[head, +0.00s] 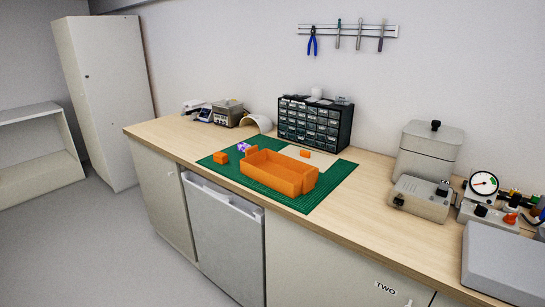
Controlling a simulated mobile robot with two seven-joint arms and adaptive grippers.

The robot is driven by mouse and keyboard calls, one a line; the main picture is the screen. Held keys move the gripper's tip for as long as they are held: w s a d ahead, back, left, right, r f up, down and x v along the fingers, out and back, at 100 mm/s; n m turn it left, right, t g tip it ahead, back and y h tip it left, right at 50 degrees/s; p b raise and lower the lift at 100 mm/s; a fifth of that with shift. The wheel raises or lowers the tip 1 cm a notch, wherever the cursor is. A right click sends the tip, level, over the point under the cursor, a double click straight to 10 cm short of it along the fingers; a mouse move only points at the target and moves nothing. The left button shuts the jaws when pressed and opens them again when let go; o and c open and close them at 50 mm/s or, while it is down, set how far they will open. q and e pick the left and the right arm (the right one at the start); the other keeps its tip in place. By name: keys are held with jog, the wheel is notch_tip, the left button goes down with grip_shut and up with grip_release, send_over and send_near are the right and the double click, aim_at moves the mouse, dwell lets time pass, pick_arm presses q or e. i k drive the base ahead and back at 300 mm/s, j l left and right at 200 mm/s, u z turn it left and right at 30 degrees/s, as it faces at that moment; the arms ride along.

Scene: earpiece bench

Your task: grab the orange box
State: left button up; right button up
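An open orange box (284,176), long and tray-like, sits on a green cutting mat (331,181) on the bench. A small orange block (220,157) lies on the mat to the left of the box. Another small orange piece (305,153) lies behind the box near a pale sheet. Neither of my grippers shows in the head view.
The wooden bench top (380,232) is bare to the right of the mat. A dark drawer cabinet (314,123) stands behind the mat. A beige device (421,198), a lidded container (429,150) and a gauge (484,183) stand at the right.

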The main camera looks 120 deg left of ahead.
aim_at(221, 158)
jog(key=u, duration=4.3)
jog(key=z, duration=0.6)
jog(key=i+j+z, duration=0.1)
jog(key=z, duration=0.3)
jog(key=j+z, duration=0.35)
jog(key=i+j+z, duration=0.1)
jog(key=z, duration=0.3)
jog(key=j+z, duration=0.3)
jog(key=j, duration=0.2)
jog(key=j+z, duration=0.25)
jog(key=j, duration=0.2)
jog(key=j+z, duration=0.1)
jog(key=j, duration=0.2)
jog(key=k+j+z, duration=0.1)
jog(key=j, duration=0.2)
jog(key=k+j+z, duration=0.1)
jog(key=j, duration=0.2)
jog(key=k+j, duration=0.1)
jog(key=j, duration=0.55)
jog(key=k+j+z, duration=0.1)
jog(key=j, duration=0.2)
jog(key=k, duration=0.05)
